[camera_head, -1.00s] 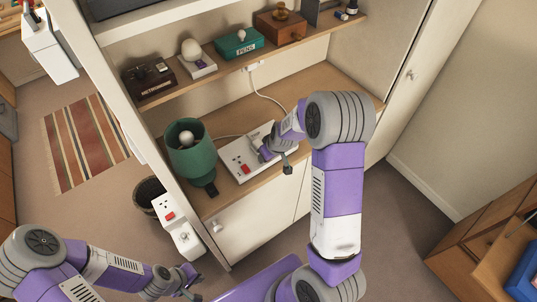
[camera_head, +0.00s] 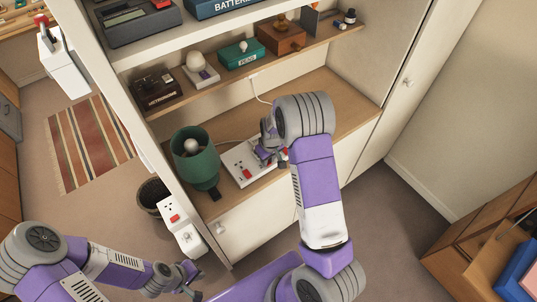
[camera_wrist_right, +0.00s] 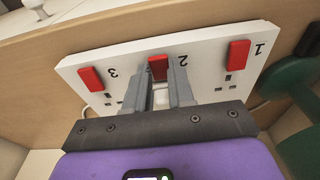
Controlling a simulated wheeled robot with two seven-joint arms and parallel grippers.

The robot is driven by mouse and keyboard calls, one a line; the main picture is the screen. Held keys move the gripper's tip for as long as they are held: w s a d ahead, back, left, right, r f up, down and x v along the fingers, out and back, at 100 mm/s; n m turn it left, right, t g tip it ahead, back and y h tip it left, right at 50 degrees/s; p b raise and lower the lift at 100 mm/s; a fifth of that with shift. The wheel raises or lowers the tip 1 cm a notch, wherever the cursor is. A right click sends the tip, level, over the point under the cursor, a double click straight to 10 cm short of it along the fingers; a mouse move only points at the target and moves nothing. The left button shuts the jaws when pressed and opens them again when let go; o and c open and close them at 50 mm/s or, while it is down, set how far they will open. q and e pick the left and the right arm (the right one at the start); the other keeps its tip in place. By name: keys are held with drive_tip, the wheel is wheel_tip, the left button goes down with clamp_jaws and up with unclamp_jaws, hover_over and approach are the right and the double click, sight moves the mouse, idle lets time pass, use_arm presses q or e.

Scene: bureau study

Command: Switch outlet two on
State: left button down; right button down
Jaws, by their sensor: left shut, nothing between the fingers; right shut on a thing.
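The white outlet strip (camera_head: 233,163) lies on the cabinet's lower shelf, partly hidden by my right arm. In the right wrist view the strip (camera_wrist_right: 205,50) appears upside down, with red switches marked 1 (camera_wrist_right: 239,53), 2 (camera_wrist_right: 157,67) and 3 (camera_wrist_right: 91,78). My right gripper (camera_wrist_right: 165,80) is at switch two, with its fingertips on either side of it, shut on it. The fingers partly cover switch two and its sockets, and I cannot tell which way it is tipped. My left gripper (camera_head: 191,282) is shut and empty, low at the left, away from the strip.
A green lamp (camera_head: 195,160) stands just left of the strip. A narrow shelf (camera_head: 210,83) with several small boxes runs above it. Another outlet box (camera_head: 177,228) hangs on the cabinet's side. The lower shelf is clear at the right (camera_head: 325,95).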

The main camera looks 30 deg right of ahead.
sight(269, 163)
drive_tip(key=shift+g, duration=0.3)
drive_tip(key=c, duration=1)
unclamp_jaws()
drive_tip(key=shift+o, duration=0.2)
drive_tip(key=shift+r, duration=0.1)
wheel_tip(269, 163, up, 7)
drive_tip(key=shift+s+r, duration=0.2)
drive_tip(key=shift+s, duration=0.15)
